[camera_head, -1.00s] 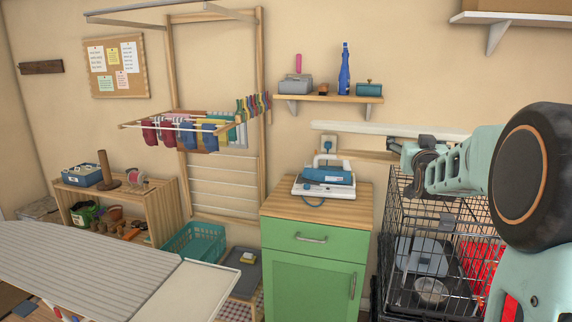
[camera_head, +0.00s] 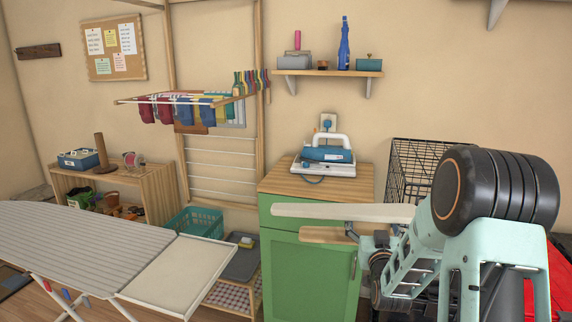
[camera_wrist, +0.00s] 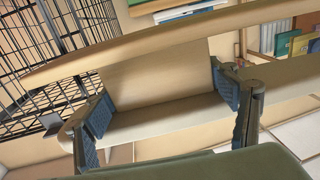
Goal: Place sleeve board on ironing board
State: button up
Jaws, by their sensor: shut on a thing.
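The sleeve board (camera_head: 340,212) has a long pale padded top over a shorter wooden base (camera_head: 325,235). My gripper (camera_head: 357,233) is shut on it near its right end, and it hangs in the air in front of the green cabinet. In the wrist view the two blue-padded fingers (camera_wrist: 162,100) sit on either side of a pale upright part, with the long board (camera_wrist: 190,38) running across. The ironing board (camera_head: 80,240), with a grey striped cover and a pale flat rest (camera_head: 180,275) at its right end, stands at the left, apart from the sleeve board.
The green cabinet (camera_head: 300,270) carries an iron (camera_head: 327,155) close behind the sleeve board. A wire crate (camera_head: 415,155) stands at the right. A teal basket (camera_head: 198,222) lies behind the ironing board. The striped top looks clear.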

jog(key=s+a+f+y+b, duration=0.1)
jog(key=s+a+f+b, duration=0.35)
jog(key=f, duration=0.35)
jog(key=s+a+f+n+b, duration=0.1)
jog(key=s+a+f+b, duration=0.2)
jog(key=s+f, duration=0.45)
jog(key=s+a+f+y+b, duration=0.1)
jog(key=s+a+f+b, duration=0.2)
jog(key=f, duration=0.6)
jog(key=w+r+p, duration=0.3)
jog(key=r+p, duration=1.2)
jog(key=r, duration=0.6)
jog(key=w+r+p, duration=0.3)
jog(key=r+p, duration=1.2)
jog(key=r, duration=0.7)
jog(key=shift+w+r, duration=0.2)
jog(key=shift+w, duration=0.1)
jog(key=shift+a, duration=0.1)
